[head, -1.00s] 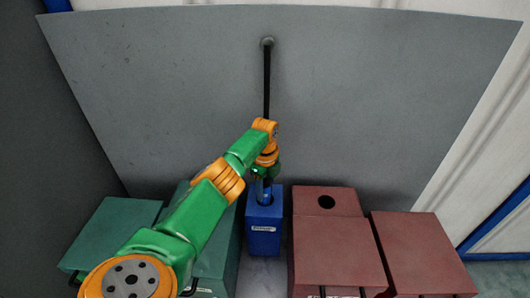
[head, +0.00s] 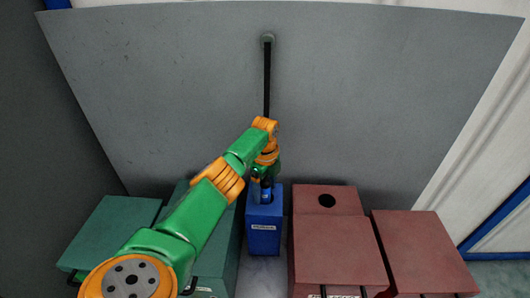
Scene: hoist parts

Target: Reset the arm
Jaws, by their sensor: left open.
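My left arm, green and orange, comes in from the lower left of the head view and reaches to the middle. Its left gripper (head: 265,187) points down at the top of a blue box (head: 264,236) with a label on its front. The gripper is open. The fingertips are small and dark against the box's top opening, and I cannot tell whether they touch it. My right gripper is not in view.
Green boxes (head: 117,228) stand left of the blue box, partly hidden by my arm. Red-brown boxes (head: 335,250) stand to the right, one with a round dark hole (head: 327,201). A tall grey panel (head: 390,100) rises behind. Space above the red-brown boxes is free.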

